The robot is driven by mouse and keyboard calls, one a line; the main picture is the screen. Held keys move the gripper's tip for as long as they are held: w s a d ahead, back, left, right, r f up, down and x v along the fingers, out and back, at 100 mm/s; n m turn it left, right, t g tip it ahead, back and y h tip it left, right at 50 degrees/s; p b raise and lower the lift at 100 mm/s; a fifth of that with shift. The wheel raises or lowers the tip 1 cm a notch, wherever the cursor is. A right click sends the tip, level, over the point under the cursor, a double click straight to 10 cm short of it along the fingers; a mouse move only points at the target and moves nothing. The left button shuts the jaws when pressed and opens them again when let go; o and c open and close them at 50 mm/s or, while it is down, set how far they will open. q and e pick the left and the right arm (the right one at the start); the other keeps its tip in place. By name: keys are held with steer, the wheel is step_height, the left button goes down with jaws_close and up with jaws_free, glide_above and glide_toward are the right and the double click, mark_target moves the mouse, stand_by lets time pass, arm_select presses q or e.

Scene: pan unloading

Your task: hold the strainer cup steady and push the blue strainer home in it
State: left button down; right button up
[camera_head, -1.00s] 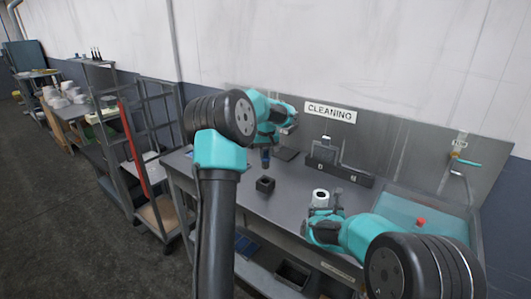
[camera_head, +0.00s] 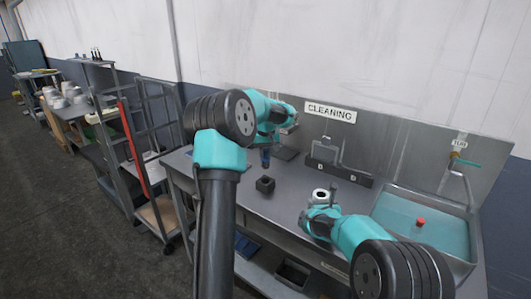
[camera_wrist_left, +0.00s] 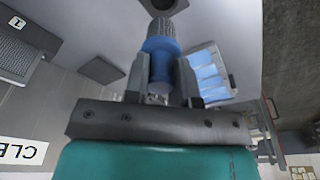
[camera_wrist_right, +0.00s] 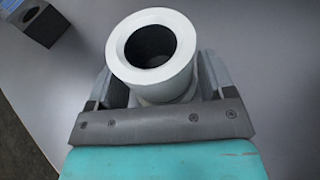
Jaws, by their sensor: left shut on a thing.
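The blue strainer (camera_head: 265,158) hangs from my left gripper (camera_wrist_left: 163,75), whose fingers are shut on its blue body (camera_wrist_left: 160,46) in the left wrist view. Its ribbed tip points away from the gripper, clear of the cup. The white strainer cup (camera_head: 320,194) stands upright on the bench by my right gripper (camera_head: 312,208). In the right wrist view the cup (camera_wrist_right: 185,78) shows an empty dark opening and sits between the right fingers (camera_wrist_right: 165,90). Its rim hides the contact, so I cannot tell whether they grip it.
A dark square block with a hole (camera_head: 265,184) stands on the grey bench left of the cup. A dark rack (camera_head: 338,174) is at the back. Bench surface between block and cup is clear.

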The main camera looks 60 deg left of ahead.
steer(key=c, duration=0.5)
